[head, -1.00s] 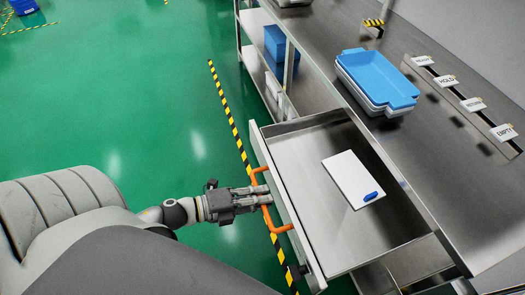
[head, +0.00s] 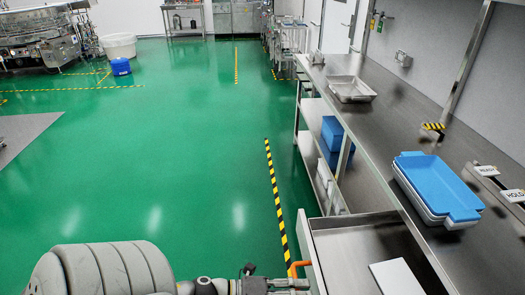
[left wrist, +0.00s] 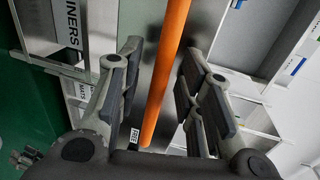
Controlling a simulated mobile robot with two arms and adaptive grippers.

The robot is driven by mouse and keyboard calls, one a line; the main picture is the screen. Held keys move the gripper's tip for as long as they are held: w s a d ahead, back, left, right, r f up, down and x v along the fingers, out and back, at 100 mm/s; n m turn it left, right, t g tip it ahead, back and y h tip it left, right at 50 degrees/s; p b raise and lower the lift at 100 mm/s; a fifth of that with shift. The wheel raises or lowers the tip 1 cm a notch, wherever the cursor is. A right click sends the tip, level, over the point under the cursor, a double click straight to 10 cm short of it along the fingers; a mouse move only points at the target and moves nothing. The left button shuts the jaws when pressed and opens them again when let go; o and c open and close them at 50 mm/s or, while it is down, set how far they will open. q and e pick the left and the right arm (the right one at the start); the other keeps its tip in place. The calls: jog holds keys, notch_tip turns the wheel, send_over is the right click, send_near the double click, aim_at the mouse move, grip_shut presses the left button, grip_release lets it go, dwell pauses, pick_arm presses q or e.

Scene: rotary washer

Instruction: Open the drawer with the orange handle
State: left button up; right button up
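The drawer (head: 352,222) is pulled out from under the steel counter, its metal inside showing, and the bottom picture edge cuts it off. Its orange handle (head: 298,265) is partly visible in the head view and crosses the left wrist view (left wrist: 168,75) as a long bar. My left gripper (head: 303,285) is at the handle, low in the head view. In the left wrist view its fingers (left wrist: 161,55) are apart on either side of the bar, with gaps visible. A white board (head: 398,278) lies in the drawer. My right gripper is out of view.
Blue and white trays (head: 437,185) and a metal tray (head: 350,89) stand on the counter (head: 385,125). A blue bin (head: 332,132) sits on the shelf below. Black-yellow tape (head: 275,195) runs along the green floor (head: 150,150), which is clear on the left.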

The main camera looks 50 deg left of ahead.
pick_arm(q)
jog(key=v, duration=1.1)
jog(key=shift+s+a, duration=0.2)
jog(key=shift+s, duration=0.15)
jog(key=shift+f, duration=0.15)
jog(key=s+a+f+n+g+y, duration=0.1)
jog(key=a+f+n+y, duration=0.3)
jog(key=f, duration=0.5)
jog(key=s+a+f+n+y, duration=0.1)
jog(key=f+n+y, duration=0.1)
jog(key=f+n, duration=0.6)
jog(key=s+a+f+n+g+y, duration=0.1)
jog(key=s+a+f+n+y, duration=0.15)
jog(key=f, duration=0.85)
jog(key=s+d+f+n+g, duration=0.4)
jog(key=s+d+f, duration=0.2)
jog(key=f, duration=0.3)
jog(key=s+d+f+n+g+y, duration=0.1)
jog(key=s+d+f+n+g, duration=0.3)
jog(key=s+d+f, duration=0.3)
notch_tip(320, 180, down, 2)
jog(key=shift+s+f+n+g, duration=0.15)
jog(key=shift+s+n+g, duration=0.2)
jog(key=shift+s+g, duration=0.4)
